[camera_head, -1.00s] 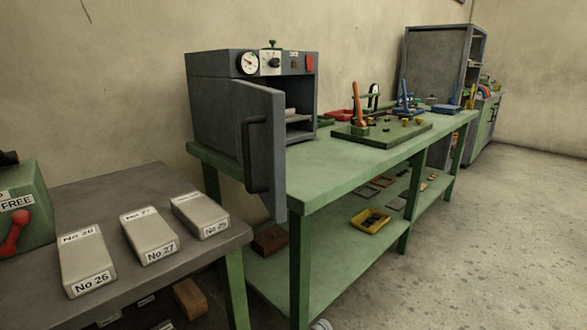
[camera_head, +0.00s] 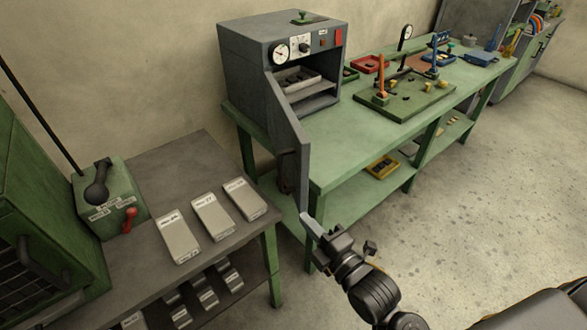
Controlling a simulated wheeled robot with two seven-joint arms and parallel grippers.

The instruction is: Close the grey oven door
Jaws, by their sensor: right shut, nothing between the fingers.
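The grey oven (camera_head: 240,75) stands at the near left end of the green workbench. Its door (camera_head: 291,140) is swung wide open toward me and shows nearly edge-on, with a dark handle (camera_head: 288,172) on its left face. Inside the oven a light tray (camera_head: 297,78) shows on a rack. My right gripper (camera_head: 312,224) is shut and empty, close below the door's lower edge in the picture. I cannot tell whether it touches the door. My left gripper is out of view.
The green workbench (camera_head: 345,155) carries a green board (camera_head: 405,97) with small fixtures, and a red tray (camera_head: 370,64). A lower dark table (camera_head: 165,160) at left holds three pale blocks and a green box (camera_head: 107,200) with levers. The floor at right is clear.

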